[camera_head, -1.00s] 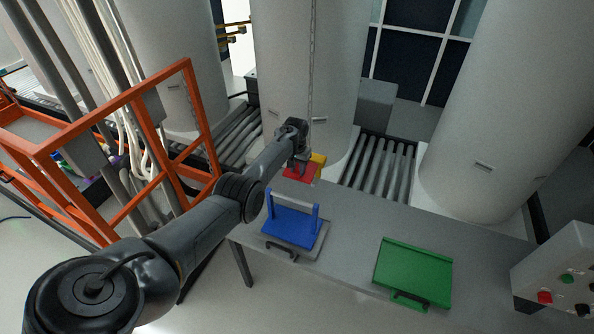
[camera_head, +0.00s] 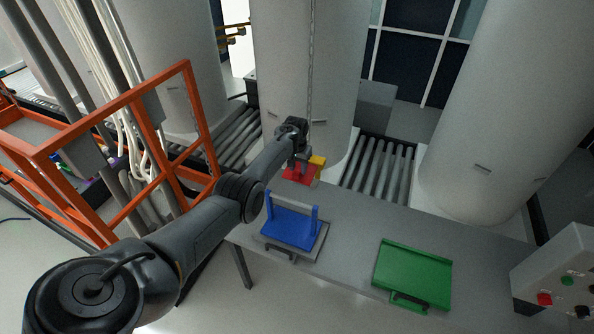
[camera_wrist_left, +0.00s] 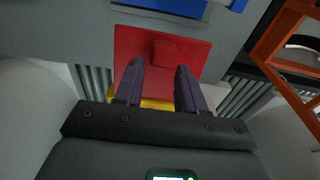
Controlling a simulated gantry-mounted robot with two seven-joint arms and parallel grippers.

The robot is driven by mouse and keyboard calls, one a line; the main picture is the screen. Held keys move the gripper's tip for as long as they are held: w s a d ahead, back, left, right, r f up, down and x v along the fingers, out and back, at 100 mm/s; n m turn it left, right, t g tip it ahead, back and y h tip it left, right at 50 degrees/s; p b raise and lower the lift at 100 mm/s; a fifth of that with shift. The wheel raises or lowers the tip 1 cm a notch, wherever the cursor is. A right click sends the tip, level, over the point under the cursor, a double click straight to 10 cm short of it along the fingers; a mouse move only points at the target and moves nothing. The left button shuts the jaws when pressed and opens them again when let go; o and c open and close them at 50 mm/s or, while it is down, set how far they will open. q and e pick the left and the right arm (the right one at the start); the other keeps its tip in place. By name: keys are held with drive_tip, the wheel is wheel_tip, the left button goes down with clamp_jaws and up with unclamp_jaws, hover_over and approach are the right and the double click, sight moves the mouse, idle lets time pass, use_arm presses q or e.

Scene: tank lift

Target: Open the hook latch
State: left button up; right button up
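The hook latch is not clearly recognisable. A red plate (camera_head: 290,178) with a small raised red block (camera_wrist_left: 166,52) lies at the far edge of the grey table, and a yellow part (camera_head: 318,160) is beside it. A chain (camera_head: 311,75) hangs down just behind. My left gripper (camera_head: 302,166) is over the red plate. In the left wrist view its two fingers (camera_wrist_left: 159,68) are apart, with the raised block showing between and just beyond their tips. I cannot tell whether they touch it. My right gripper is not in view.
A blue handled piece (camera_head: 290,232) stands on the grey table (camera_head: 350,225) near my left arm. A green tray (camera_head: 412,268) lies further right, and a button box (camera_head: 560,275) stands at the right edge. An orange frame (camera_head: 140,110) is at the left. Large pale cylinders stand behind.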

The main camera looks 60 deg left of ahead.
sight(297, 172)
use_arm(q)
drive_tip(key=shift+o, duration=1.2)
drive_tip(key=shift+w+a+r, duration=0.1)
drive_tip(key=shift+w, duration=0.05)
drive_tip(key=shift+s+f, duration=0.2)
drive_tip(key=shift+f, duration=0.05)
drive_tip(key=shift+r+p, duration=0.3)
drive_tip(key=shift+r, duration=0.35)
wheel_tip(297, 172, up, 9)
drive_tip(key=shift+s+d+r, duration=0.2)
drive_tip(key=shift+s+d, duration=0.25)
